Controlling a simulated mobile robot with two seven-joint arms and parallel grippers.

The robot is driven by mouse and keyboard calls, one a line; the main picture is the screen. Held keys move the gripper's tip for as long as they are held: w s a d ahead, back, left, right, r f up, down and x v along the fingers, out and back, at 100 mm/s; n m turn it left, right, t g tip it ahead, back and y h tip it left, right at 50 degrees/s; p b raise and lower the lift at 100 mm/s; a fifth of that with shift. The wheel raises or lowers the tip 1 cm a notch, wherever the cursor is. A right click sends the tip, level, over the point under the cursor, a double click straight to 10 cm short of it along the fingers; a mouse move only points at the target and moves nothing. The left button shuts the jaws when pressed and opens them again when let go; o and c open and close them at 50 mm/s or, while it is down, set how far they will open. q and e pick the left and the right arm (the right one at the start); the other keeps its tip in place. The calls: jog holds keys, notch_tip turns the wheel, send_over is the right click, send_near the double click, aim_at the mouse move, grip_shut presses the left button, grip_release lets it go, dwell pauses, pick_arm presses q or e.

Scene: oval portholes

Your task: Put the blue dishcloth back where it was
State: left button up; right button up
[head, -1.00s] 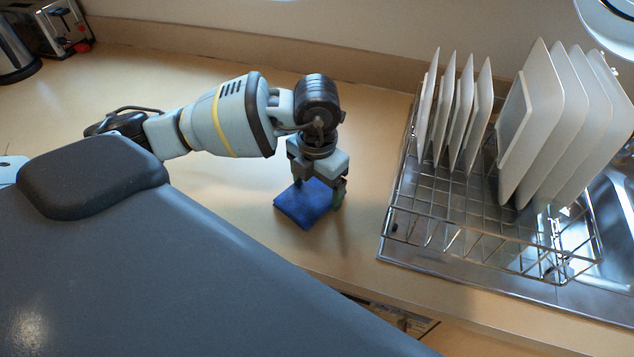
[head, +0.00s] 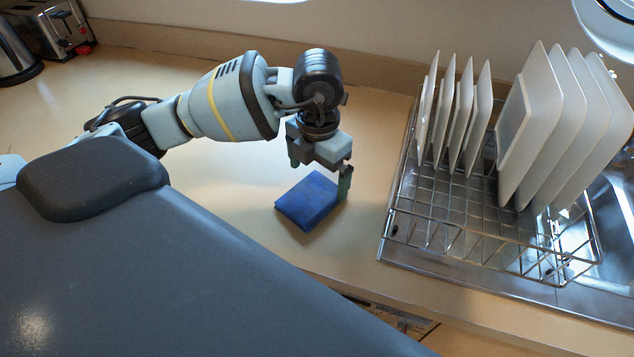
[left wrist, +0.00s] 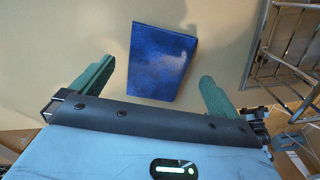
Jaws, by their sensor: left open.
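The blue dishcloth (head: 309,201) lies folded flat on the counter, left of the dish rack. It also shows in the left wrist view (left wrist: 160,62), beyond and between the two green fingers. My left gripper (head: 320,176) is open just above and behind the cloth in the head view; one finger shows at the cloth's right edge. In the left wrist view the open jaws (left wrist: 155,85) have a finger on either side of the cloth, apart from it. My right gripper is not in view.
A wire dish rack (head: 455,215) with several upright white plates (head: 560,125) stands to the right, beside the metal sink. A toaster (head: 55,28) and a kettle (head: 14,55) are at the far left. The counter (head: 225,190) around the cloth is clear.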

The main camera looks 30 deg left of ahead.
aim_at(318, 191)
pick_arm(q)
notch_tip(318, 191, up, 8)
jog(key=shift+f, duration=0.2)
dwell(0.6)
